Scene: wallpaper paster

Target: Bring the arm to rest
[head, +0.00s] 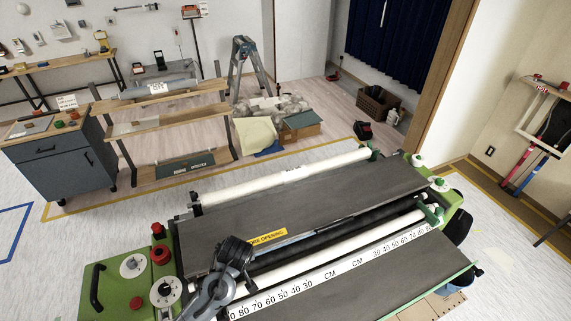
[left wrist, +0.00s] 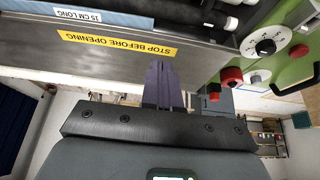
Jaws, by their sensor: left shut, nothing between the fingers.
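My left gripper (left wrist: 164,72) shows in the left wrist view with its two dark fingers together and nothing between them. Its tips are by the grey cover of the wallpaper paster (left wrist: 60,62), below the yellow "STOP BEFORE OPENING" label (left wrist: 117,46); I cannot tell whether they touch. In the head view, my left arm (head: 212,291) reaches in from the bottom over the paster's front left part. The paster's dark top (head: 330,195) fills the middle, and the arm hides part of its yellow label (head: 268,237). The left fingertips are not clear there. My right gripper is not in view.
Red knobs and white dials (head: 133,265) stand on the paster's green left end, close to my left arm. A white roller (head: 290,177) runs along the far edge. A grey cabinet (head: 58,165) and wooden shelves stand behind at left. Open floor (head: 120,215) lies between.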

